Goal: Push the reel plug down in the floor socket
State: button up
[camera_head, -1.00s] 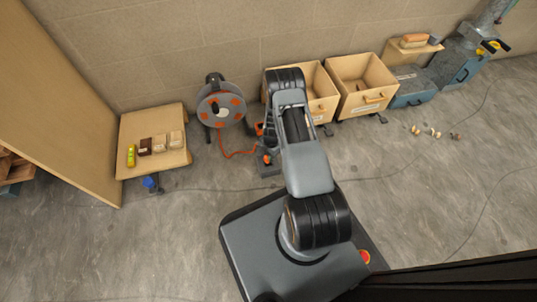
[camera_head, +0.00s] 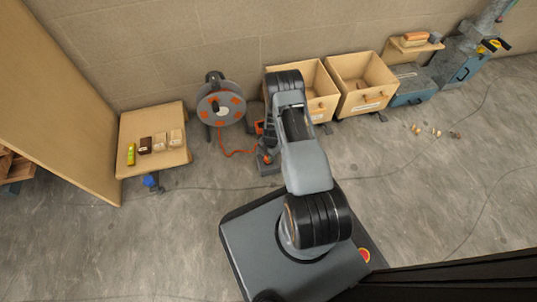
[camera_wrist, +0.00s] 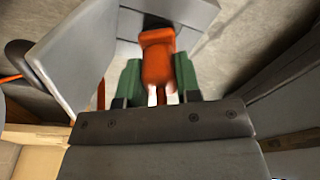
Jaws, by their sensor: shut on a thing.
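The orange reel plug (camera_wrist: 157,60) is between the green finger pads of my gripper (camera_wrist: 158,78) in the wrist view, which is shut on it. The plug's far end meets or nearly meets a grey block, the floor socket (camera_wrist: 180,12), with a dark patch around that end. I cannot tell how deep the plug sits. In the head view the grey socket (camera_head: 268,169) is on the floor just left of my arm, with orange showing above it. My arm partly hides the fingers there.
The cable reel (camera_head: 221,104) stands at the wall, its orange cable (camera_head: 236,153) running to the socket. Wooden bins (camera_head: 362,85) stand behind my arm. A low wooden table (camera_head: 153,173) with small items is at left.

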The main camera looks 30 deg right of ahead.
jog(key=shift+f, duration=0.2)
jog(key=shift+f, duration=0.7)
jog(key=o, duration=0.9)
jog(key=r+p, duration=0.2)
jog(key=r, duration=0.2)
jog(key=d+r+p, duration=0.1)
jog(key=r+p, duration=0.1)
jog(key=r, duration=0.3)
jog(key=r+p, duration=0.2)
jog(key=r, duration=0.2)
jog(key=shift+w+d+r, duration=0.25)
jog(key=shift+d+r, duration=0.05)
jog(key=shift+r, duration=0.05)
